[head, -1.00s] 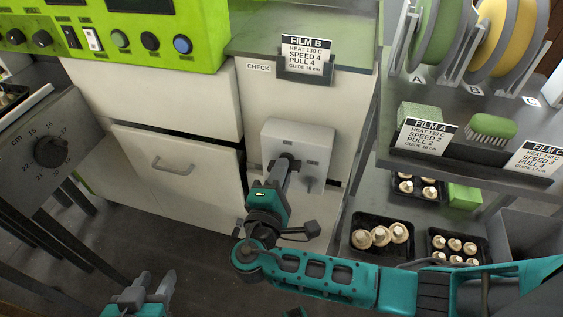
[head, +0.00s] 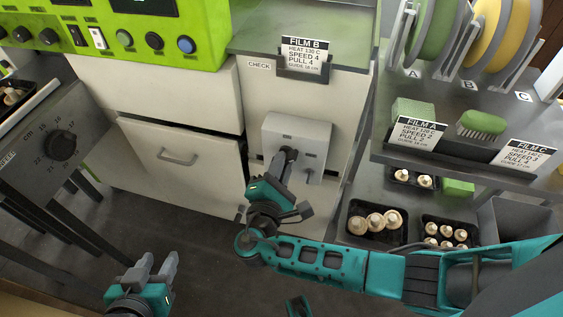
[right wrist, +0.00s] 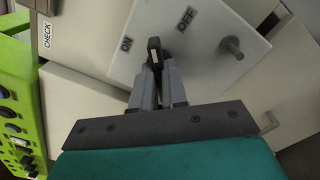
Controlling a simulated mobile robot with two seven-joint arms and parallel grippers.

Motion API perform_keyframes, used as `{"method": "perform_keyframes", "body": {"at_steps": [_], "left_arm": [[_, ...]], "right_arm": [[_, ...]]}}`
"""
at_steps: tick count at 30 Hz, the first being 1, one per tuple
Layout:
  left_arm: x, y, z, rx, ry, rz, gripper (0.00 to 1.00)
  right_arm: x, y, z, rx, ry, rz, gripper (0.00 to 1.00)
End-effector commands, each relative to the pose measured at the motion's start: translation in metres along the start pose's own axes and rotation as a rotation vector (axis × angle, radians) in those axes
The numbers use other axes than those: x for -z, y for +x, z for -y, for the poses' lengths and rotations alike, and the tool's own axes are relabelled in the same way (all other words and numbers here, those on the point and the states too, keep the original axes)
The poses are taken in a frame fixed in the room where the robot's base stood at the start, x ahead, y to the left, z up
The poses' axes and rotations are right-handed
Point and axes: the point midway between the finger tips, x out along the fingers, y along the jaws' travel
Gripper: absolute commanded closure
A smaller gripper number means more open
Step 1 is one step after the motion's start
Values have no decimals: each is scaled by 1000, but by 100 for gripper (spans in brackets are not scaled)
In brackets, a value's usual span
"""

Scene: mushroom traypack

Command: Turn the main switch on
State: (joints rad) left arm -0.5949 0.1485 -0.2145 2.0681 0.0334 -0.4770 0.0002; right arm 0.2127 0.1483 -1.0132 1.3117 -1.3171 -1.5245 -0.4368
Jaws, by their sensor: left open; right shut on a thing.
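The main switch box (head: 312,134) is a light grey box on the front of the white cabinet. In the right wrist view its white face (right wrist: 205,60) carries the labels ON and OFF. A dark switch handle (right wrist: 154,50) stands on the ON side, between the fingertips of my right gripper (right wrist: 157,68), which is shut on it. In the head view my right gripper (head: 286,157) reaches the box and covers part of its face. My left gripper (head: 156,268) is open and empty, low at the left, well away from the box.
A metal peg (right wrist: 231,46) sticks out of the box face near OFF. A green panel (head: 130,30) with knobs and switches is at upper left. A shelf (head: 385,155) with film rolls and mushroom trays stands at right.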

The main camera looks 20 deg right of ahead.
Motion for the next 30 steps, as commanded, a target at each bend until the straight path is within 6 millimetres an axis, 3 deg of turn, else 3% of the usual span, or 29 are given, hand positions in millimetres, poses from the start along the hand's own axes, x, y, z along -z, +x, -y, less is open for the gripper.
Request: {"method": "perform_keyframes", "body": {"at_steps": [18,30], "left_arm": [[43,-28,-2,0,-2,-2,57],[44,-29,0,-1,7,-2,57]], "right_arm": [[-2,-1,-2,2,-527,-2,100],[-1,0,0,1,-578,-2,100]]}}
